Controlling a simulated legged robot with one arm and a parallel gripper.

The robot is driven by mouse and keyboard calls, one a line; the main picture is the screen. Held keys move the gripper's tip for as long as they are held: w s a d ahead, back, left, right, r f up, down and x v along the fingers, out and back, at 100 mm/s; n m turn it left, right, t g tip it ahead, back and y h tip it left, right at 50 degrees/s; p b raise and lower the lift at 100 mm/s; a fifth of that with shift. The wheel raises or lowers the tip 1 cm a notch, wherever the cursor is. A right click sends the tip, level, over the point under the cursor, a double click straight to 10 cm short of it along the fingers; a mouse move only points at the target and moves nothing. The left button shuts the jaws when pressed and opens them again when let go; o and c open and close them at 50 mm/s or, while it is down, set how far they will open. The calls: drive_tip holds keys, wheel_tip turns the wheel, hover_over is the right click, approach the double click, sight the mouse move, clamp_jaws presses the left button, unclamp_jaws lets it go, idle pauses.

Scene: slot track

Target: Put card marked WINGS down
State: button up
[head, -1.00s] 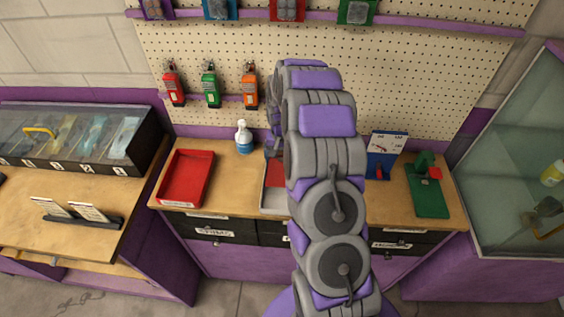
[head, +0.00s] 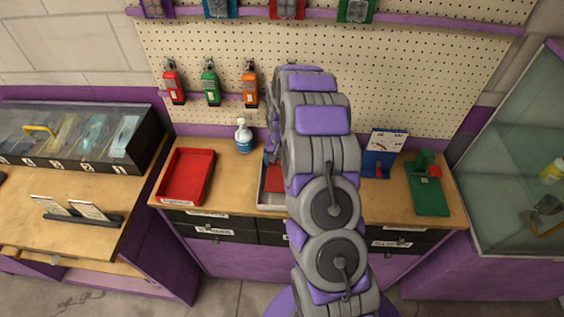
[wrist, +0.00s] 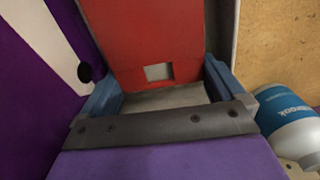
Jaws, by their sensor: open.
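A black slot holder (head: 78,217) on the left bench carries two pale cards, a left card (head: 50,206) and a right card (head: 90,210). Their print is too small to read, so I cannot tell which is marked WINGS. My gripper (wrist: 160,72) is open in the wrist view, with its blue fingers apart. A red flat piece (wrist: 145,35) with a small pale square window shows beyond and between the fingers; I cannot tell whether they touch it. No card shows in the jaws. In the head view my arm hides most of the gripper.
A red tray (head: 163,194) stands on the middle bench, left of a grey tray (head: 263,201) with something red in it. A white and blue bottle (head: 243,139) stands behind; it also shows in the wrist view (wrist: 288,115). Blue and green devices stand on the right.

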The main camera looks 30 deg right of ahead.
drive_tip(key=shift+w+d, duration=0.1)
drive_tip(key=shift+w, duration=0.1)
drive_tip(key=shift+r, duration=0.25)
drive_tip(key=shift+r, duration=0.25)
wheel_tip(320, 180, up, 11)
drive_tip(key=p, duration=0.1)
drive_tip(key=s+a+r+n, duration=0.2)
drive_tip(key=s+a+r, duration=0.5)
drive_tip(key=a+r, duration=0.1)
drive_tip(key=s+a+r+n, duration=0.1)
drive_tip(key=s+a+r, duration=0.1)
drive_tip(key=s, duration=0.8)
drive_tip(key=s+a+r+n+g, duration=0.1)
drive_tip(key=s+a, duration=0.4)
drive_tip(key=s, duration=0.6)
drive_tip(key=s+a+r+n, duration=0.3)
drive_tip(key=s, duration=0.8)
drive_tip(key=shift+a+g, duration=0.3)
drive_tip(key=shift+a, duration=0.05)
